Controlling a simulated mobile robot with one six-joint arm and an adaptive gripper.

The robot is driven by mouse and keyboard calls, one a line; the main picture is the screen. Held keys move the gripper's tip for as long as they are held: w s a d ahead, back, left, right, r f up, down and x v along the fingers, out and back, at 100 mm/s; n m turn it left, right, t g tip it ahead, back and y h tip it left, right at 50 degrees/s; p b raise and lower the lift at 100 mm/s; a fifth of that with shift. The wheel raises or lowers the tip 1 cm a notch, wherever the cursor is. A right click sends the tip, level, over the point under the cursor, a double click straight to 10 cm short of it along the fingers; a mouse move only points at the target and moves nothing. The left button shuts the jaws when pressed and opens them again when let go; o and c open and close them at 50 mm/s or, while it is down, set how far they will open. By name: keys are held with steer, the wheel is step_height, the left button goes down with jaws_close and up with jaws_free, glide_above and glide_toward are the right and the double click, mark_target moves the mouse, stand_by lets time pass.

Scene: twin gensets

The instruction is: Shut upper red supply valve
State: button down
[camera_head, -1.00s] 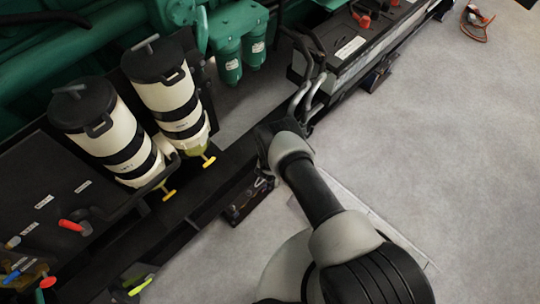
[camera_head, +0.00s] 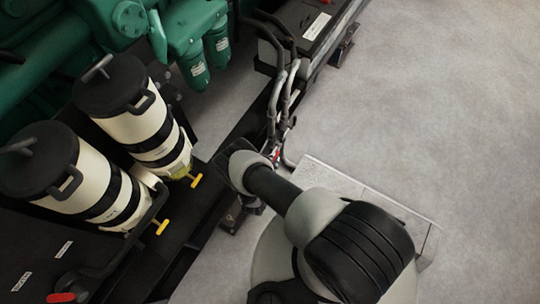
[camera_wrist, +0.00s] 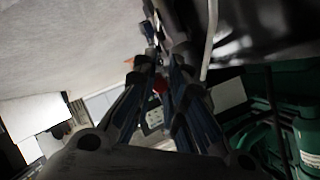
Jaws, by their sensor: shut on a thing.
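In the wrist view my gripper (camera_wrist: 160,66) has its fingers close together. A small red part (camera_wrist: 160,86) shows between them, and I cannot tell its shape. In the head view my arm reaches toward pale hoses (camera_head: 277,95), and a bit of red (camera_head: 277,153) shows beside my wrist. My fingers are hidden there, and I cannot tell if both reds are one thing. I cannot tell which red part is the upper supply valve.
Two cream filter canisters (camera_head: 75,180) (camera_head: 140,115) with black caps stand left of my arm. Yellow drain handles (camera_head: 196,180) jut out below them. Green engine parts (camera_head: 190,40) and a black battery box (camera_head: 300,30) are beyond. Grey floor (camera_head: 430,110) is open at right.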

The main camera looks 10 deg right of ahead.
stand_by(0.3)
steer(key=c, duration=1.9)
jaws_free()
steer(key=v, duration=1.2)
steer(key=shift+c, duration=0.3)
